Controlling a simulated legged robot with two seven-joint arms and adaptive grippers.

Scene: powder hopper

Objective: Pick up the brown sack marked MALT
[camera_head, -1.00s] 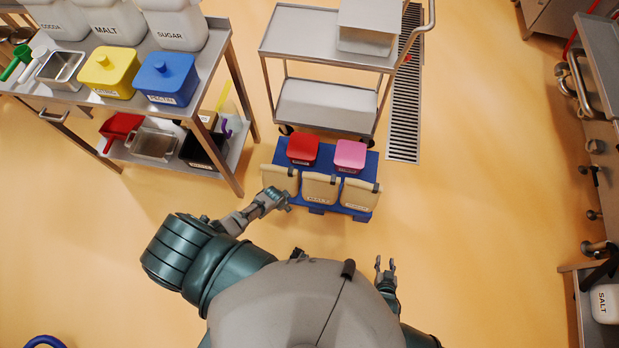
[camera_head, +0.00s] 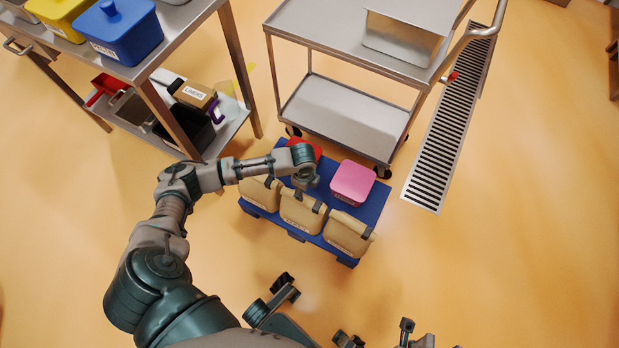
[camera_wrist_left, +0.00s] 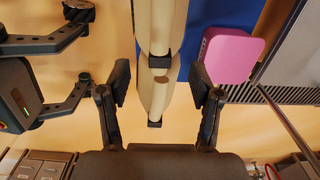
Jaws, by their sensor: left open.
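The brown MALT sack (camera_head: 302,212) stands upright in the middle of a row of three on the blue pallet (camera_head: 374,205). Its rolled top has dark end clips. My left gripper (camera_head: 306,184) is above the sack's top edge, pointing down. In the left wrist view its fingers (camera_wrist_left: 160,92) are open, with a brown sack top (camera_wrist_left: 153,95) with black clips showing between and beyond them. I cannot tell that either finger touches it. My right gripper (camera_wrist_left: 80,50) is open and empty at the left of the wrist view.
Brown sacks stand on the left (camera_head: 260,192) and right (camera_head: 348,233) of MALT. A pink tub (camera_head: 352,182) and a partly hidden red tub (camera_head: 308,147) sit behind. A steel cart (camera_head: 345,112) stands beyond the pallet, a steel table (camera_head: 190,20) at left.

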